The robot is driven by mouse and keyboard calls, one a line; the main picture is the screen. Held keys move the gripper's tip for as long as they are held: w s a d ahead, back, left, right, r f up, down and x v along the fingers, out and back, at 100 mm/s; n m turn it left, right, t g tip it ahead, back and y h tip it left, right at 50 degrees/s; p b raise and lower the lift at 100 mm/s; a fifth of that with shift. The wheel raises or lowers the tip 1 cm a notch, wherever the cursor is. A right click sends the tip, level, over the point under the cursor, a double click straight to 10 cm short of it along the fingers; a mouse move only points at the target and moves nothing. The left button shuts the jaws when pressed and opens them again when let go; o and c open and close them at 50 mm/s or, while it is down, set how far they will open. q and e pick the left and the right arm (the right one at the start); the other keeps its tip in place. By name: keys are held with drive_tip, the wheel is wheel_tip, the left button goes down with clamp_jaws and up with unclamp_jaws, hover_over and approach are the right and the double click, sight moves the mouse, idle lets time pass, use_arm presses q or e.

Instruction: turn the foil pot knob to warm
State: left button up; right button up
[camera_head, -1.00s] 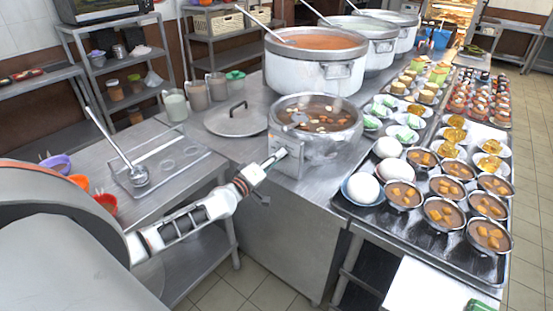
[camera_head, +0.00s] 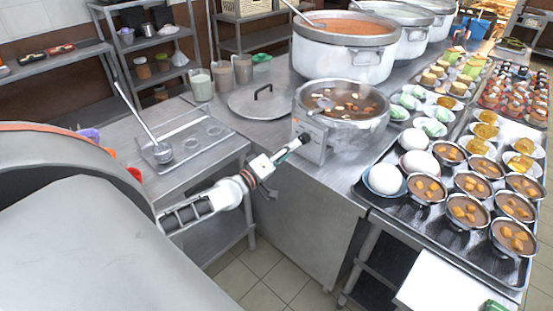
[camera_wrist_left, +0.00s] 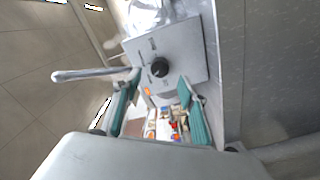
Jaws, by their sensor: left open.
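The foil pot (camera_head: 342,112), a silvery round pot of brown soup with pale pieces, stands at the counter's near corner. Its grey control box (camera_head: 310,138) faces my left arm. In the left wrist view, the black round knob (camera_wrist_left: 160,67) sits on the box's front panel (camera_wrist_left: 190,60). The panel's markings are too small to read, and I cannot tell where the knob points. My left gripper (camera_head: 303,142) is close in front of the box. In the left wrist view its teal fingers (camera_wrist_left: 161,84) are spread and empty, with the knob roughly between and beyond their tips.
A lid (camera_head: 262,103) lies on the counter left of the pot. Large stockpots (camera_head: 345,65) stand behind it. A metal rod (camera_wrist_left: 90,74) crosses near one finger in the left wrist view.

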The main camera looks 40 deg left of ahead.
use_arm(q)
drive_tip(key=s, duration=0.6)
drive_tip(key=shift+s+a, duration=0.2)
drive_tip(key=shift+a, duration=0.1)
drive_tip(key=s+d+f+m+g+h, duration=0.1)
drive_tip(key=s+d+f+m+g, duration=0.6)
drive_tip(key=s+d+f+m, duration=0.8)
drive_tip(key=s+d+f, duration=0.5)
drive_tip(key=s+d, duration=0.1)
drive_tip(key=d, duration=0.2)
drive_tip(key=shift+s+d+f+m, duration=0.15)
drive_tip(key=shift+d+m, duration=0.15)
drive_tip(key=shift+d, duration=0.1)
